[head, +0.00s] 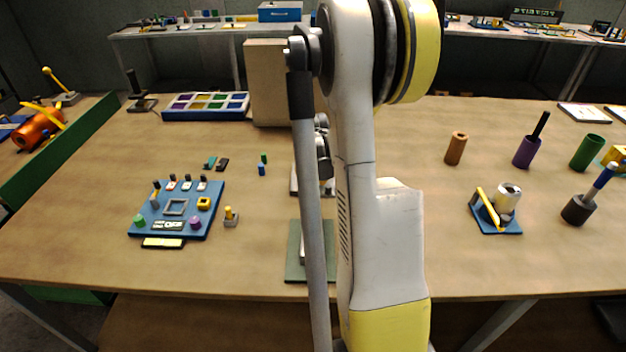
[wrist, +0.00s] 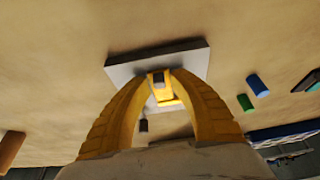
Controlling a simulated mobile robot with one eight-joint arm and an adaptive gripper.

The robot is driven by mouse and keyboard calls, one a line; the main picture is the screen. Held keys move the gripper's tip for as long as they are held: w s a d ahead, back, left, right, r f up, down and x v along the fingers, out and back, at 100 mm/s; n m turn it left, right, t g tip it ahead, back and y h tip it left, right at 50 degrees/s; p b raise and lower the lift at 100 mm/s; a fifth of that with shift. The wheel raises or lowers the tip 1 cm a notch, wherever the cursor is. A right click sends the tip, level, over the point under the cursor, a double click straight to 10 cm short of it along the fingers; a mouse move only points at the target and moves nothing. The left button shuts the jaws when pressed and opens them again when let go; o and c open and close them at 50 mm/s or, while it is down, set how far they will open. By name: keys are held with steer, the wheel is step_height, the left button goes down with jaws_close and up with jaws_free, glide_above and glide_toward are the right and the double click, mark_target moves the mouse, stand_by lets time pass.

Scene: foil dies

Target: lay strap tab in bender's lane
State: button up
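In the wrist view, my gripper's yellow fingers (wrist: 164,74) arch inward, tips close together over a pale grey plate (wrist: 120,70). A small yellow piece with a grey top (wrist: 160,86) shows between them; I cannot tell whether the fingers touch it, or whether it is the strap tab. In the head view, my arm hides my gripper and most of the middle of the bench. A pale grey base (head: 295,187) shows beside my arm. Nearer the front lies a dark green plate (head: 293,268), also partly hidden. I cannot tell which of these belongs to the bender.
Small blue (head: 261,169) and green (head: 264,158) cylinders stand close to the grey base. A tall beige box (head: 268,85) stands behind. A blue fixture (head: 494,226) sits right.

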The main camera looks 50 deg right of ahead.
steer(key=shift+r, duration=0.15)
steer(key=shift+r+p, duration=0.3)
steer(key=p+v, duration=0.4)
steer(key=v, duration=0.8)
steer(key=a+r+n+t, duration=0.15)
steer(key=a+r, duration=0.25)
steer(key=a, duration=0.5)
steer(key=a+r+n+t, duration=0.1)
steer(key=a+r+n, duration=0.2)
steer(key=a, duration=0.6)
steer(key=s+a+r+n+t+y, duration=0.1)
steer(key=s+a, duration=0.3)
steer(key=a, duration=0.5)
steer(key=s+a+r+n+t+y, duration=0.1)
steer(key=s+a+n+y, duration=0.1)
steer(key=a, duration=0.7)
steer(key=s+n, duration=0.1)
steer(key=n, duration=0.1)
steer(key=shift+s+n, duration=0.35)
steer(key=shift+s, duration=0.05)
steer(key=shift+d, duration=0.1)
